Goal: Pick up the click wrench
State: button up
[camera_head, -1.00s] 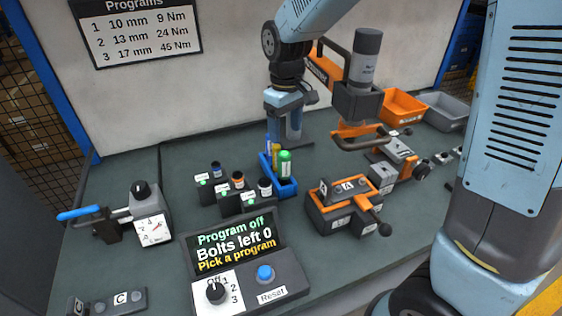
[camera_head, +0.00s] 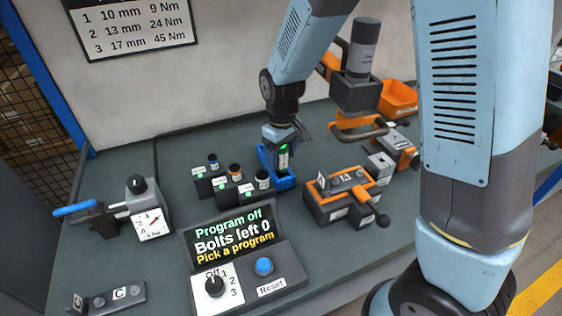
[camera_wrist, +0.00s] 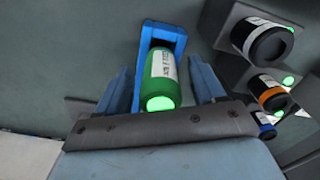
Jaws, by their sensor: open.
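A blue-handled tool (camera_head: 74,210) lies at the left beside a dial gauge; it looks most like the click wrench, but I cannot be sure. A blue holder (camera_head: 283,182) stands mid-bench and holds a green cylinder (camera_wrist: 162,78) with a white label. My gripper (camera_head: 284,152) is over this holder, far to the right of the blue handle. In the wrist view my gripper (camera_wrist: 163,84) is open, with a finger on each side of the green cylinder. I cannot tell whether they touch it. The gripper hides the holder's other contents.
Several small stands with labelled cylinders (camera_head: 235,172) and green lights are just left of the holder. An orange block fixture (camera_head: 345,205) is to the right, with a hanging tool (camera_head: 357,90) behind it. The control panel (camera_head: 245,260) is in front.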

jog(key=shift+f, duration=1.2)
jog(key=shift+c, duration=0.2)
jog(key=c, duration=1.1)
jog(key=shift+r, duration=0.15)
